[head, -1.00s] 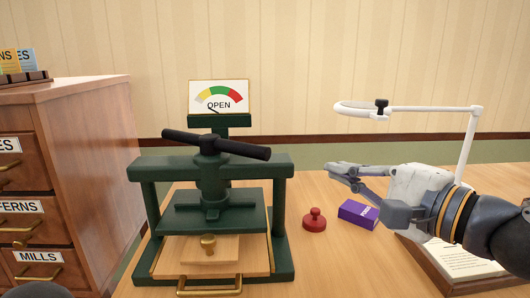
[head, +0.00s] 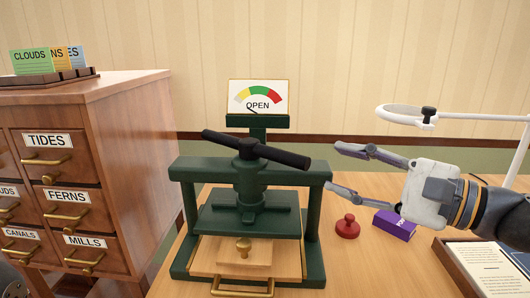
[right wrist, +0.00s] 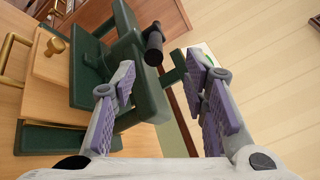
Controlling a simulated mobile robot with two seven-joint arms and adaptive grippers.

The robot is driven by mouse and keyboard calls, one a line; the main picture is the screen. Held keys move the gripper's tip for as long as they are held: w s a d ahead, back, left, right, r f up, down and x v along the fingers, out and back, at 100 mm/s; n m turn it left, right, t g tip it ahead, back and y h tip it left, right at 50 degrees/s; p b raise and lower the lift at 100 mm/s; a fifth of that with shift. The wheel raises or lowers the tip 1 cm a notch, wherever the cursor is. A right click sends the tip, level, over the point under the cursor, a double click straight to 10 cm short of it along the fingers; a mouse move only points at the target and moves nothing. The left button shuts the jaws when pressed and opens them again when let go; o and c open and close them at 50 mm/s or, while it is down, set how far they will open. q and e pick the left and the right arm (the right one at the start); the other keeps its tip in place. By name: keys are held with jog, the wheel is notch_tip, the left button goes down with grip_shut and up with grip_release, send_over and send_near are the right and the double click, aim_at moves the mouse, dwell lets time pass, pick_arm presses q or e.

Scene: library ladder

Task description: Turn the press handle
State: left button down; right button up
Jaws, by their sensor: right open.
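The green press (head: 248,205) stands on the desk. Its black press handle (head: 275,153) is a bar across the top of the screw, tilted down to the right. A gauge sign (head: 258,98) behind it reads OPEN. My right gripper (head: 338,168) is open and empty, fingers pointing left, just right of the handle's right end and apart from it. In the right wrist view, the handle's end (right wrist: 154,44) shows beyond and between the spread fingertips (right wrist: 162,62). My left gripper does not show.
A wooden drawer cabinet (head: 130,140) stands left of the press. A red stamp (head: 347,227) and a purple box (head: 394,225) lie on the desk below my right gripper. A white lamp or magnifier arm (head: 460,116) stands at the right, above a framed sheet (head: 488,266).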

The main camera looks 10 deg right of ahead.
aim_at(290, 159)
jog(key=b+x, duration=0.1)
jog(key=x, duration=0.2)
jog(key=f+b+x, duration=0.1)
jog(key=x, duration=0.2)
jog(key=b+x, duration=0.1)
jog(key=x, duration=0.2)
jog(key=shift+w+a+f, duration=0.2)
jog(key=shift+w+a+r, duration=0.15)
jog(key=shift+w+a, duration=0.1)
jog(key=shift+w, duration=0.1)
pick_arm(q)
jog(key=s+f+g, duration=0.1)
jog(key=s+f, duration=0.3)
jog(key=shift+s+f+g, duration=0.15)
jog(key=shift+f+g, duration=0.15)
pick_arm(e)
grip_shut()
